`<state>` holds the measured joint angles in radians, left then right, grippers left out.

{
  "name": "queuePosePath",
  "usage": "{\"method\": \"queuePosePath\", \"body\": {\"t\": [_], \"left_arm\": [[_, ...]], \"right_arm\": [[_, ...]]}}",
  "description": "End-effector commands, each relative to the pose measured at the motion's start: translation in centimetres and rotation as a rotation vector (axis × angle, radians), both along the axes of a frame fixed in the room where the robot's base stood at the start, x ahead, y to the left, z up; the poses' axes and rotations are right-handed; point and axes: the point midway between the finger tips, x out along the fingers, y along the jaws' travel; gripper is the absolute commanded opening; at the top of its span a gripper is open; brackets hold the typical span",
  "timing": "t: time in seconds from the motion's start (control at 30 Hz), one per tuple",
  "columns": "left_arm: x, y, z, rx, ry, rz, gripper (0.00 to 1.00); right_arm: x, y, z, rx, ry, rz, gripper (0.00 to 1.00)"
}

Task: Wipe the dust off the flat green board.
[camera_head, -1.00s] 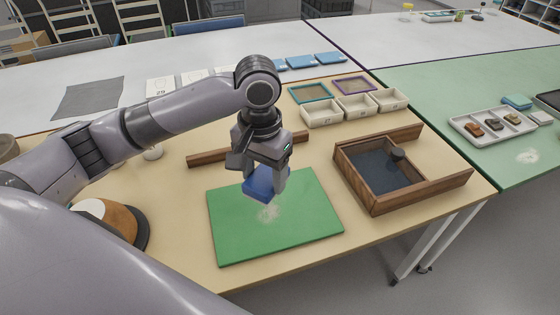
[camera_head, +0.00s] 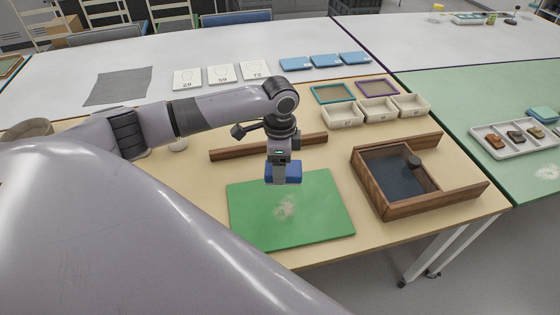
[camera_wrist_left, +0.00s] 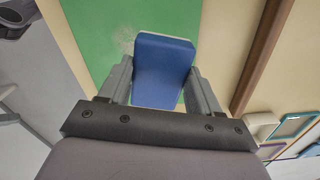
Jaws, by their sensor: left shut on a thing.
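The flat green board (camera_head: 320,215) lies on the tan table. A pale patch of dust (camera_head: 286,207) shows near its middle, and also in the left wrist view (camera_wrist_left: 127,40) beside the blue block. My left gripper (camera_head: 281,178) is shut on a blue block (camera_head: 294,172), which looks like a sponge or eraser. The block is at the board's far edge; I cannot tell whether it touches the board. In the left wrist view the blue block (camera_wrist_left: 163,70) sits between both fingers. My right gripper is not in view.
A wooden bar (camera_head: 235,153) lies just behind the board. A wooden box with a dark floor (camera_head: 395,180) stands to the right. Cream bins (camera_head: 378,111) and framed screens (camera_head: 333,94) are at the back right. Bare table (camera_head: 345,165) lies between board and box.

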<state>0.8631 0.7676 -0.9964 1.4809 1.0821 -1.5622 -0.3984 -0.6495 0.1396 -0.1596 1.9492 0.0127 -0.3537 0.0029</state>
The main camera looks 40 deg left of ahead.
Motion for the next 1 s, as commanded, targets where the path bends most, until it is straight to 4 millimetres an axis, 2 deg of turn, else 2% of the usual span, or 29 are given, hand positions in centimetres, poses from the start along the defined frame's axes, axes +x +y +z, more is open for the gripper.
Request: {"method": "queuePosePath", "body": {"t": [0.27, 0.3, 0.6, 0.77, 1.0], "left_arm": [[-0.1, 0.0, -2.0, 0.001, 0.002, 0.0, 0.39], [0.0, 0.0, -2.8, 0.001, 0.0, 0.0, 0.39], [0.0, -0.1, -5.4, 0.0, -0.001, 0.0, 0.39], [0.0, 0.0, -5.8, 0.001, -0.001, 0.0, 0.39], [0.0, 0.0, -5.7, 0.001, -0.001, 0.001, 0.39]], "right_arm": [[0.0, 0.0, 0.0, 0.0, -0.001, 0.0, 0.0], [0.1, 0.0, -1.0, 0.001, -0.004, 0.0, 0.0], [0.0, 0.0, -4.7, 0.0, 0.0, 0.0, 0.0], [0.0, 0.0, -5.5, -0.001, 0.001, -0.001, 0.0], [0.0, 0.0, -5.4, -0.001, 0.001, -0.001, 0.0]]}}
